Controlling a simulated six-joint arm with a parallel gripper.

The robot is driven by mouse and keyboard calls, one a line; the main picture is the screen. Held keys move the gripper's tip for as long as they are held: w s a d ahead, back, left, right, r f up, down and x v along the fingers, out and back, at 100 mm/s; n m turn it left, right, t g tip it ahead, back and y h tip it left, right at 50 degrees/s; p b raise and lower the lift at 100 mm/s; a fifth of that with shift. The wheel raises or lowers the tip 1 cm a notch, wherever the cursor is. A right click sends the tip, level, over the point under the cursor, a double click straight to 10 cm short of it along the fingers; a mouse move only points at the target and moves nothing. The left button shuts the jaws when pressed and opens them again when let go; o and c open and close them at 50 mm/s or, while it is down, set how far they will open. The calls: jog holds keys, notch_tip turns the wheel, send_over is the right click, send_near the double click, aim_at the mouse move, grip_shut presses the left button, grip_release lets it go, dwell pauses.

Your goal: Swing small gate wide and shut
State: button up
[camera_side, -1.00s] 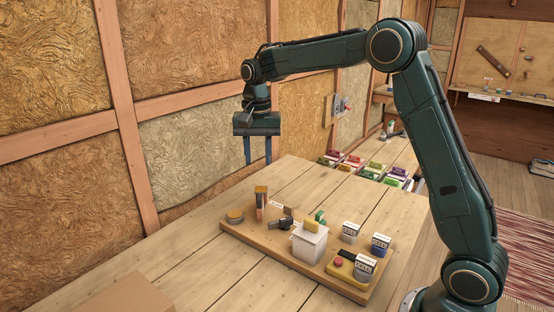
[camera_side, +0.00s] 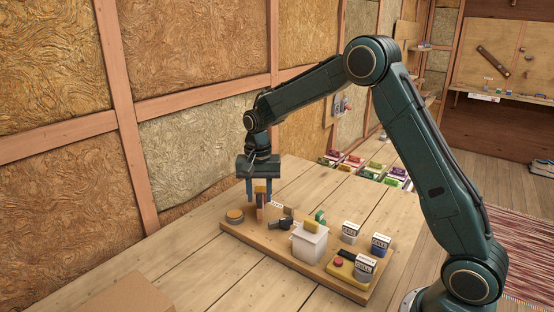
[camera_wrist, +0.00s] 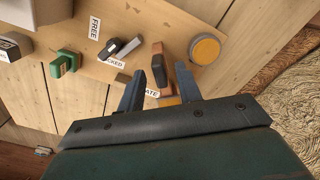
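A small upright brown wooden piece with a yellow top (camera_side: 260,188) stands near the far left end of the board, and I take it for the gate. In the wrist view its brown part (camera_wrist: 158,62) shows between the fingers, beside a label ending in "ATE" (camera_wrist: 151,93). My gripper (camera_side: 262,190) points down with its fingers apart, one on each side of the yellow top. The gripper (camera_wrist: 160,78) is open in the wrist view too. I cannot tell whether either finger touches the piece.
A cardboard box (camera_side: 128,296) is at front left.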

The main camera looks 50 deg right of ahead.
grip_shut()
jog(key=shift+s+d, duration=0.1)
jog(key=shift+s, duration=0.05)
dwell(0.4)
jog(key=shift+s+d+n, duration=0.25)
jog(key=shift+n, duration=0.4)
jog(key=shift+s+d+n, duration=0.25)
jog(key=shift+n, duration=0.4)
jog(key=n, duration=0.1)
jog(key=s+d+n, duration=0.1)
jog(key=shift+d+n, duration=0.2)
jog(key=shift+n, duration=0.1)
jog(key=n, duration=0.1)
jog(key=d+n, duration=0.1)
jog(key=shift+s+d+n, duration=0.25)
jog(key=shift+d+n, duration=0.05)
jog(key=shift+s+d+n, duration=0.1)
jog(key=shift+d+n, duration=0.85)
jog(key=shift+n, duration=0.55)
jog(key=shift+r, duration=0.1)
